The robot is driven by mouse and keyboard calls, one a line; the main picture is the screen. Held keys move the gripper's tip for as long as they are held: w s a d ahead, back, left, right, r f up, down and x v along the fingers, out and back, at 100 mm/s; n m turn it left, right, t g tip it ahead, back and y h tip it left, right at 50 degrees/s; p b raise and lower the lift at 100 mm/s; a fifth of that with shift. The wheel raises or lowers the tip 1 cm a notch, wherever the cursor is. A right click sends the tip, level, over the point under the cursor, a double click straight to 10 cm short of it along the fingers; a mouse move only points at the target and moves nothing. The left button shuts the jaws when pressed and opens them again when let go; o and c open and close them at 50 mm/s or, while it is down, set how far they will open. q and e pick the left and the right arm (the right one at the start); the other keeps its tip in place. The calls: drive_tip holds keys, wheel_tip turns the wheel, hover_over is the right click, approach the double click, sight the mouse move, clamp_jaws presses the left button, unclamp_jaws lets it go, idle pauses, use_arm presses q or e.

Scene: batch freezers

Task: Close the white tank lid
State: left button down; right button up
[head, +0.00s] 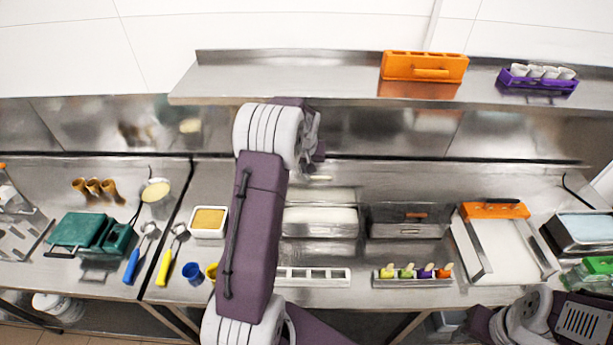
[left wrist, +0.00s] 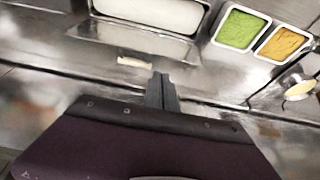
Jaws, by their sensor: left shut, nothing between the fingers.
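The steel tank with white contents (head: 320,222) stands on the counter right of my left arm. Its lid (head: 330,194) appears raised open at the tank's back, and its small white handle (head: 320,178) shows near the top. In the left wrist view the white contents (left wrist: 155,11) lie at the top, with the white handle (left wrist: 134,62) just left of my fingertips. My left gripper (left wrist: 162,76) is shut and empty, close to the handle but apart from it. In the head view it is behind the lid, near the back wall (head: 319,145). My right gripper is out of view.
A yellow-filled tub (head: 209,222) and a green-filled tub (left wrist: 240,29) stand left of the white tank. A steel shelf (head: 300,80) runs above, with an orange rack (head: 425,66).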

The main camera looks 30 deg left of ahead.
sight(321, 188)
use_arm(q)
drive_tip(key=d+p+x, duration=0.1)
drive_tip(key=p+x, duration=0.2)
drive_tip(key=x, duration=0.6)
drive_tip(key=shift+w+p, duration=0.2)
drive_tip(key=shift+p, duration=0.15)
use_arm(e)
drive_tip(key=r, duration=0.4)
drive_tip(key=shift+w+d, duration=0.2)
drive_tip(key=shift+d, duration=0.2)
